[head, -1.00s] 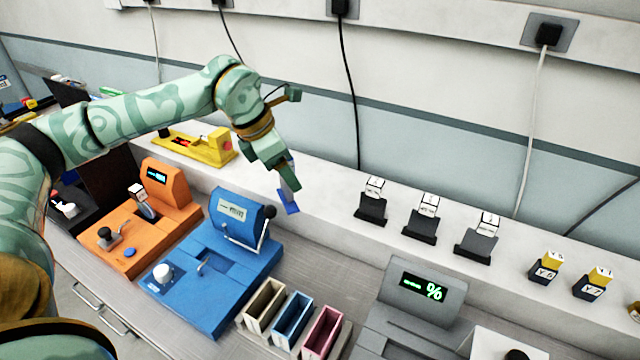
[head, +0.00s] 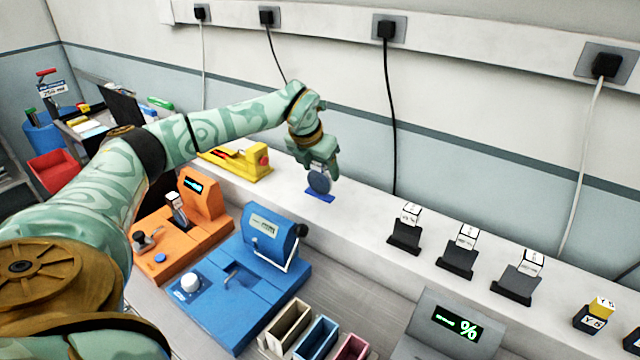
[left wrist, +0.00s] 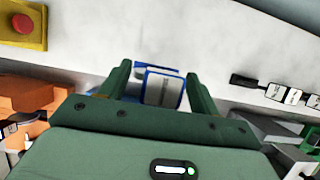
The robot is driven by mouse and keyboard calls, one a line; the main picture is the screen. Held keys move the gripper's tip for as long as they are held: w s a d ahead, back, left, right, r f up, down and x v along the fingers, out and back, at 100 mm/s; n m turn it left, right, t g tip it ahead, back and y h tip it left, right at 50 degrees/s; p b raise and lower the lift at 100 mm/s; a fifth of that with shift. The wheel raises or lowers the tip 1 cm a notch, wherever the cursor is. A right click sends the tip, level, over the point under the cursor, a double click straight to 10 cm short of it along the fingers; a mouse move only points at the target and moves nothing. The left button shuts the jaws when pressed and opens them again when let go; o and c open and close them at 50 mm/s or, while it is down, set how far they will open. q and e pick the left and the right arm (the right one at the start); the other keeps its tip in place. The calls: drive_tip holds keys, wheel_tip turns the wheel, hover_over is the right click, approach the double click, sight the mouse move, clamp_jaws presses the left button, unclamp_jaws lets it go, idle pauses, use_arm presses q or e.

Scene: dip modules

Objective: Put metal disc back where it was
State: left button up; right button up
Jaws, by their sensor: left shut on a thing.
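The metal disc (head: 319,182) is a round grey-blue plate, held upright with its flat face toward the head camera. My left gripper (head: 318,170) is shut on it from above, over the white ledge. A flat blue piece (head: 320,196) shows directly below the disc on the ledge; I cannot tell whether the disc touches it. In the left wrist view, a pale silver piece with blue edges (left wrist: 163,88) shows between the fingers of the left gripper (left wrist: 160,78). My right gripper is not in view.
A yellow device (head: 238,160) lies on the ledge to the left. Black stands with white-labelled blocks (head: 405,236) stand to the right. The blue machine (head: 245,285) and orange machine (head: 205,205) are in front, on the lower bench. The ledge right of the disc is clear up to the stands.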

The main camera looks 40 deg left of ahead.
use_arm(q)
drive_tip(key=shift+s+a+b+x, duration=0.1)
drive_tip(key=shift+a+x, duration=0.1)
drive_tip(key=shift+x, duration=0.75)
drive_tip(key=shift+s+a+b+x, duration=0.1)
drive_tip(key=shift+a+b+x, duration=0.05)
drive_tip(key=shift+x, duration=0.8)
drive_tip(key=shift+s+a+b+x, duration=0.1)
drive_tip(key=shift+a+x, duration=0.1)
drive_tip(key=shift+x, duration=0.8)
drive_tip(key=shift+f, duration=0.2)
drive_tip(key=o, duration=1.1)
drive_tip(key=p+v, duration=0.2)
drive_tip(key=v, duration=1)
drive_tip(key=shift+r, duration=0.2)
